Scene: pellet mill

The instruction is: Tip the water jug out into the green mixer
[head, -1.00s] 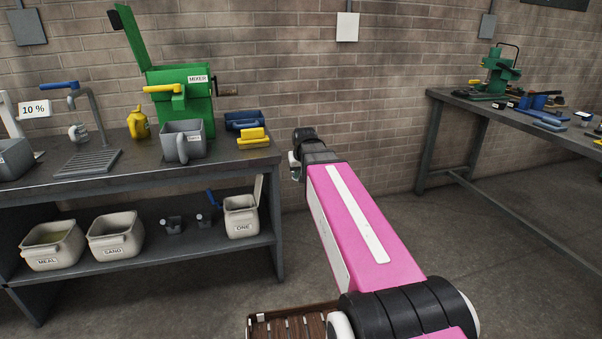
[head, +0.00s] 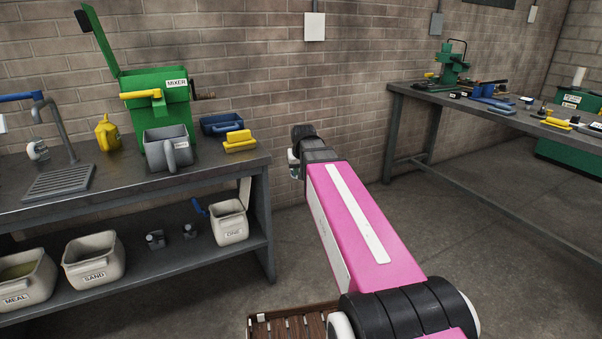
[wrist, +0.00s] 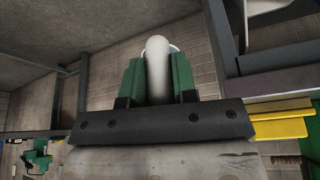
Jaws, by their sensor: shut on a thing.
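The green mixer (head: 165,85) stands at the back of the left bench against the brick wall, its lid (head: 102,40) raised. A grey, handled container (head: 165,149) with a small label I cannot read stands in front of it. My gripper (wrist: 157,80) is shut on a pale rounded thing (wrist: 157,62) between its green fingers. Only part of this thing shows, and I cannot tell whether it is the water jug. In the head view, my gripper is mostly hidden behind my arm, in front of the wall, right of the bench and apart from the mixer.
A yellow can (head: 108,134), a blue tray (head: 222,123) and a yellow block (head: 240,141) share the left bench (head: 110,187) with a tap (head: 60,125). MEAL (head: 25,280), SAND (head: 94,262) and ONE (head: 230,222) bins sit below.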

